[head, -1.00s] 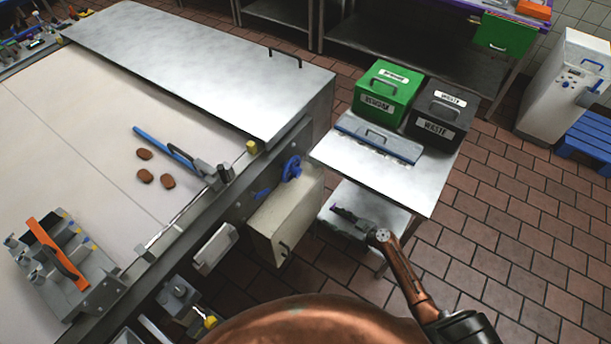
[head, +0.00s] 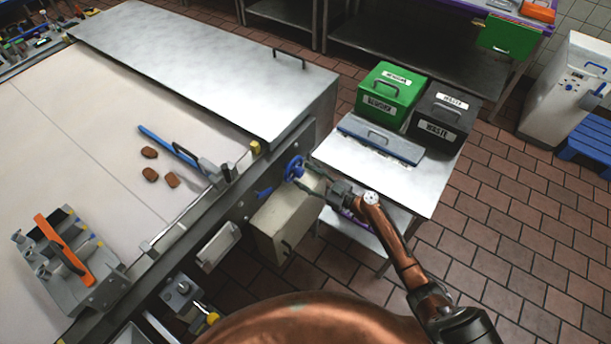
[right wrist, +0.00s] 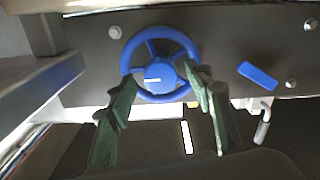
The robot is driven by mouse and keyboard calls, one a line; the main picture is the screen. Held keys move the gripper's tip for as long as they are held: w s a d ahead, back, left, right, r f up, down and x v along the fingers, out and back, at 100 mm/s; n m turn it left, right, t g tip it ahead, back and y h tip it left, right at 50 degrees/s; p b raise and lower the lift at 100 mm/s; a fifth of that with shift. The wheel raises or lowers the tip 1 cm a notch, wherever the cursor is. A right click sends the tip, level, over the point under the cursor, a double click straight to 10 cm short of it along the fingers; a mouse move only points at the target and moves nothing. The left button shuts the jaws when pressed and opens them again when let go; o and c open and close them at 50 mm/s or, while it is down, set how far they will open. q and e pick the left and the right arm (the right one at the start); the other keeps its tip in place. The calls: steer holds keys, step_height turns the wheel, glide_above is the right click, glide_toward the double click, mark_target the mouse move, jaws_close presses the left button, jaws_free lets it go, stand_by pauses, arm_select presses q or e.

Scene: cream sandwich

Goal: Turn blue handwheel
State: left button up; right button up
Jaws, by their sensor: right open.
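The blue handwheel (head: 294,168) is mounted on the dark side panel of the conveyor machine. In the right wrist view the handwheel (right wrist: 160,64) shows as a spoked ring with a hub bearing a white mark. My right gripper (head: 313,180) is open just in front of the wheel. In the right wrist view the fingers of my right gripper (right wrist: 160,80) are spread, one at the lower left and one at the right of the rim. I cannot tell whether they touch it. My left gripper is not in view.
A blue lever (right wrist: 258,75) sits on the panel beside the wheel. A cream box (head: 285,222) hangs below it. A steel side table (head: 400,185) with a green bin (head: 390,90) and a black bin (head: 440,118) stands close on the right. Brown cookies (head: 150,174) lie on the belt.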

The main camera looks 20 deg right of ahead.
steer(key=c, duration=1.2)
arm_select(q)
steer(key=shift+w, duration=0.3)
arm_select(e)
steer(key=shift+o, duration=0.2)
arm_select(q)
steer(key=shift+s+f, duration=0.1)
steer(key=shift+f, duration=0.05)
arm_select(e)
steer(key=shift+f, duration=0.1)
